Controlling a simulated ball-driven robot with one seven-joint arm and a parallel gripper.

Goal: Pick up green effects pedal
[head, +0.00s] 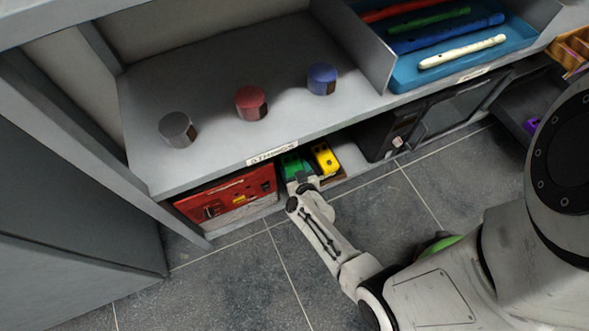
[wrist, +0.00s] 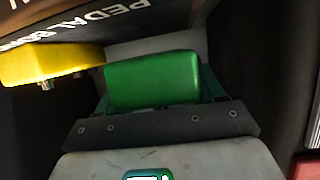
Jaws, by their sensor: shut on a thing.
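The green effects pedal (head: 292,168) is in the low compartment under the shelf, at the tip of my arm in the head view. In the wrist view the green pedal (wrist: 152,82) fills the space at my gripper (wrist: 155,100). My gripper is shut on the green pedal; its fingers are mostly hidden behind and beside it. A yellow pedal (head: 325,158) stands just right of the green one in the head view, and it shows at the left in the wrist view (wrist: 50,64), apart from the green pedal.
A red box (head: 228,197) stands left of the pedals, and a black cabinet-like unit (head: 385,137) stands to the right. The grey shelf (head: 200,75) above holds grey, red and blue cylinders. A blue tray (head: 405,80) holds several recorders.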

